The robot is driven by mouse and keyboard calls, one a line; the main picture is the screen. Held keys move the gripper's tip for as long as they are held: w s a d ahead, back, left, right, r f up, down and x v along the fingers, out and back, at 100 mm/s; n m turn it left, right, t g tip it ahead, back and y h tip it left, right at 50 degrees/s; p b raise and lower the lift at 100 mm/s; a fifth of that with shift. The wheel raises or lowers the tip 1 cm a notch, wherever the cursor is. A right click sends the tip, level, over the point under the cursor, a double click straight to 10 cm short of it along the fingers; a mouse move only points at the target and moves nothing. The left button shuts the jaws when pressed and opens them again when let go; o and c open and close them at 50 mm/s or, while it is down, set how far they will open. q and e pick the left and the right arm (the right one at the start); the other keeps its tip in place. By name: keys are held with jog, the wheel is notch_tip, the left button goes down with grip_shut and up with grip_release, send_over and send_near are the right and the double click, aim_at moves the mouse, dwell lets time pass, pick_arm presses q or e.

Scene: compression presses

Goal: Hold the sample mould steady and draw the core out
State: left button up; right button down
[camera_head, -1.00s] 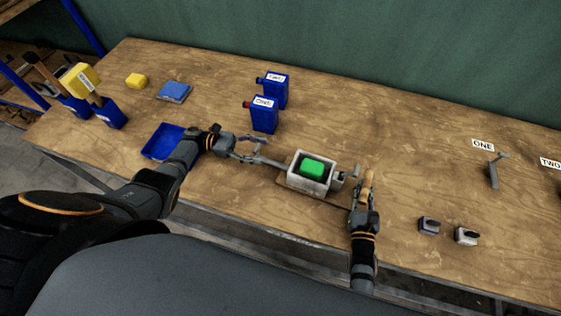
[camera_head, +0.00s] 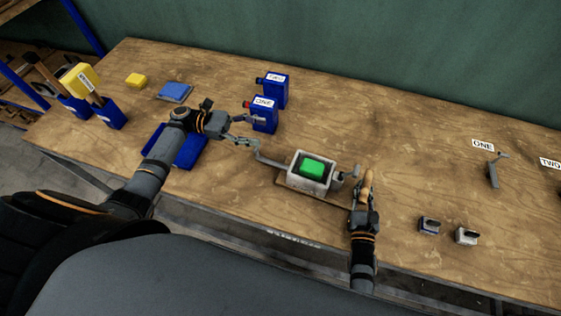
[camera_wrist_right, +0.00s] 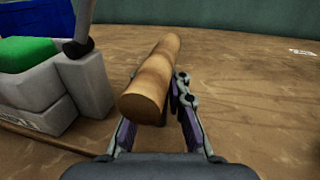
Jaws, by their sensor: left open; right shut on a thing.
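The sample mould (camera_head: 311,184) is a pale grey open-topped box on a thin wooden board, with a green block (camera_head: 312,168) inside. A grey bent bar (camera_head: 268,160) sticks out from its left side, and a small grey fitting sits on its right. My left gripper (camera_head: 257,131) is open, above and left of the bar, apart from the mould. My right gripper (camera_head: 362,196) is shut on a wooden handle (camera_head: 367,184), right of the mould. The right wrist view shows the handle (camera_wrist_right: 152,80) between the fingers and the mould (camera_wrist_right: 62,92) at left. Any core inside is hidden.
A blue tray (camera_head: 189,153) lies partly under my left arm. Two small clamp-like pieces (camera_head: 466,236) sit front right. The table behind the mould is clear.

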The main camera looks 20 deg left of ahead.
jog(key=c, duration=1.2)
grip_release()
jog(key=shift+s, duration=0.1)
